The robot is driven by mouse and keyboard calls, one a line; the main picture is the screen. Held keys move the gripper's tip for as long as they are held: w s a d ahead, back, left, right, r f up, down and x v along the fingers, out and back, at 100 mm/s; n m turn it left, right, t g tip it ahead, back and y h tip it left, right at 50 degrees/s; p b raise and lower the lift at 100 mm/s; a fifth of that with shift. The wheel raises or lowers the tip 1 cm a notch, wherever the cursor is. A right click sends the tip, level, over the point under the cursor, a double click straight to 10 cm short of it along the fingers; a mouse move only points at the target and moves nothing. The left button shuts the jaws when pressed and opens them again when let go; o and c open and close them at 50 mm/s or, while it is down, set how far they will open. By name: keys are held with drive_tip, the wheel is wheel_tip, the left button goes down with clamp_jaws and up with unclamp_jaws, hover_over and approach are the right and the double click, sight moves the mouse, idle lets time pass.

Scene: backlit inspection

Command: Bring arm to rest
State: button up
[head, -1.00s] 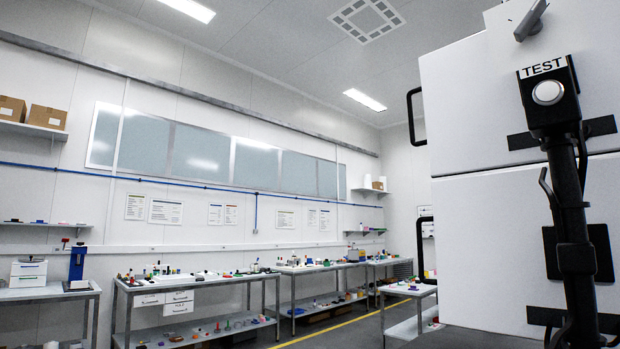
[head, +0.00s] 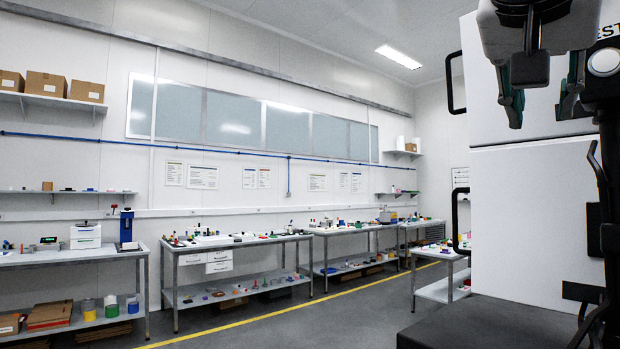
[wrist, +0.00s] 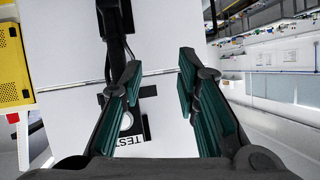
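My gripper (head: 542,100) hangs at the upper right of the head view, in front of the tall white cabinet (head: 505,200). Its fingers are spread apart with nothing between them. In the wrist view my gripper (wrist: 157,95) shows two green-padded fingers with a wide gap, and the white cabinet face lies beyond them. The black-framed TEST button (wrist: 126,122) shows close to the left finger in the wrist view, upside down.
Workbenches (head: 240,241) with small parts line the far wall. A black handle (head: 455,82) juts from the cabinet's left edge. A yellow perforated box (wrist: 12,65) stands at the left of the wrist view. The grey floor (head: 350,318) left of the cabinet is clear.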

drive_tip(key=s+a+f+n+g+y+p, duration=0.1)
drive_tip(key=s+a+f+n+g+y, duration=0.1)
drive_tip(key=f, duration=1)
drive_tip(key=s+a+f+n+g+y+p, duration=0.2)
drive_tip(key=s+f, duration=0.5)
drive_tip(key=f, duration=0.5)
drive_tip(key=s+a+f+n+g+y+p, duration=0.1)
drive_tip(key=s+f+n+y, duration=0.3)
drive_tip(key=f, duration=0.8)
drive_tip(key=shift+s+a+f+n+g+p, duration=0.35)
drive_tip(key=shift+a+n, duration=0.25)
drive_tip(key=shift+n, duration=0.2)
